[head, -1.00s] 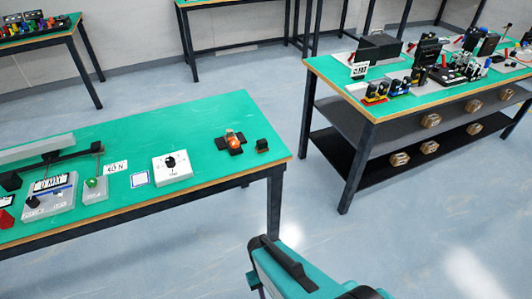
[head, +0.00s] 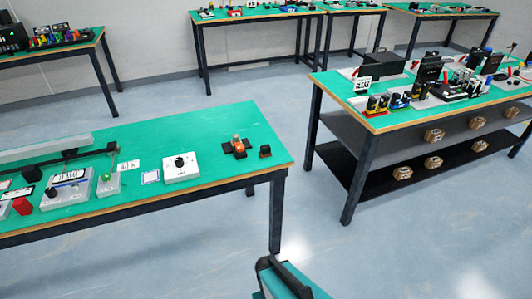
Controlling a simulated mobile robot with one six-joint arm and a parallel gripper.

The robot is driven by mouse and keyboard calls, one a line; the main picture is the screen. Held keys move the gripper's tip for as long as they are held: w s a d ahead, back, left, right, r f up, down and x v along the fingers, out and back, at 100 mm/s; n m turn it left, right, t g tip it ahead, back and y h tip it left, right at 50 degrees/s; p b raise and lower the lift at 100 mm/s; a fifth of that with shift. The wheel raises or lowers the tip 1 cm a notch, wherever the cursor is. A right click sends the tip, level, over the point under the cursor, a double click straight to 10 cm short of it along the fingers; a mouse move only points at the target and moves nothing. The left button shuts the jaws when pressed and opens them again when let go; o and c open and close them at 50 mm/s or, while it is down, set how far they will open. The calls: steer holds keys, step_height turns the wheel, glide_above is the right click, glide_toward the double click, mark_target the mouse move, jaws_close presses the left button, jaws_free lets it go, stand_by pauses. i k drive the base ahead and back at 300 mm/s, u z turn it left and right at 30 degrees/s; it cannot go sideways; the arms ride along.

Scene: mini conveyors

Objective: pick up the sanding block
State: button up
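I cannot tell for certain which thing is the sanding block. A small dark block (head: 265,151) sits near the right end of the near green table (head: 215,125). Either is too small to identify. My gripper is not in view; only a teal and black part of my own arm shows at the bottom centre, over the floor and apart from the table.
Beside the dark block is a black cross-shaped base with an orange dome (head: 239,147). A white box with a black knob (head: 181,167) stands to their left. A second table (head: 385,122) with crowded devices and shelves stands right. Floor between the tables is clear.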

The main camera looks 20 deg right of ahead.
mark_target(265, 152)
steer(key=z, duration=1.15)
steer(key=k, duration=0.1)
steer(key=u, duration=2.95)
steer(key=i, duration=0.75)
steer(key=z, duration=0.7)
